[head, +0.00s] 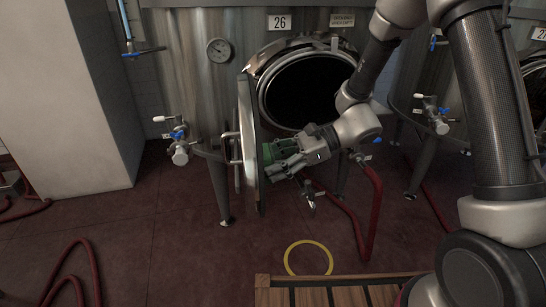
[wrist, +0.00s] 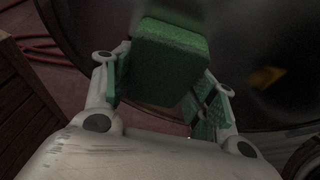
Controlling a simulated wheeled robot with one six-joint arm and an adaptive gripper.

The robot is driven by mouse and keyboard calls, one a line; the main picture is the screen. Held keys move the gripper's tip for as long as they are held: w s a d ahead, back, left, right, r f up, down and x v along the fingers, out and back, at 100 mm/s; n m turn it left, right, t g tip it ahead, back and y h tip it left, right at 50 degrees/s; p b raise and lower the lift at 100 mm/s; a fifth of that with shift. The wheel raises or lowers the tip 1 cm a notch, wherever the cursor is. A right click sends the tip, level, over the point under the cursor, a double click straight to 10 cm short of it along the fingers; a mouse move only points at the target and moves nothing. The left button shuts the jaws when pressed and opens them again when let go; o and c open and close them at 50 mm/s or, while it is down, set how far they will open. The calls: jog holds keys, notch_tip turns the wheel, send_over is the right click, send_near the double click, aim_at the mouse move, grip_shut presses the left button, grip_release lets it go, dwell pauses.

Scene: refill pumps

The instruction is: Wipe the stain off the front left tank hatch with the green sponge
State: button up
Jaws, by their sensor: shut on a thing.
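The green sponge (wrist: 168,62) is between the fingers of my gripper (wrist: 165,85) in the wrist view, and the gripper is shut on it. In the head view my gripper (head: 275,160) is at the inner face of the open tank hatch (head: 248,140), with a bit of green at its tip. The hatch is swung out to the left of the round opening of tank 26. The sponge is at or very close to the dark hatch surface (wrist: 245,40); I cannot tell if it touches. A yellow-brown stain (wrist: 267,76) shows on that surface, right of the sponge.
The dark tank opening (head: 308,90) is behind my arm. A valve (head: 179,145) sticks out left of the hatch. Red hoses (head: 372,205) and a yellow ring (head: 308,243) are on the floor. A wooden slatted top (head: 325,292) is at the front.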

jog(key=w+a+r, duration=0.2)
jog(key=w+r, duration=0.1)
jog(key=w, duration=1.1)
jog(key=shift+w+a, duration=0.2)
dwell(1.4)
jog(key=shift+s+d+f, duration=0.1)
jog(key=shift+s+d, duration=0.25)
jog(key=shift+s, duration=2.2)
jog(key=shift+s+d+r, duration=0.1)
jog(key=shift+s+d, duration=0.2)
jog(key=shift+s, duration=2.3)
jog(key=shift+s+d+f, duration=0.1)
jog(key=shift+s+d, duration=0.25)
jog(key=shift+s, duration=2.2)
jog(key=shift+d, duration=0.1)
jog(key=shift+w+d, duration=0.2)
jog(key=shift+d, duration=0.75)
jog(key=shift+w+d, duration=0.15)
jog(key=shift+d, duration=0.8)
jog(key=shift+w+d, duration=0.2)
jog(key=shift+d, duration=0.75)
jog(key=shift+d, duration=0.15)
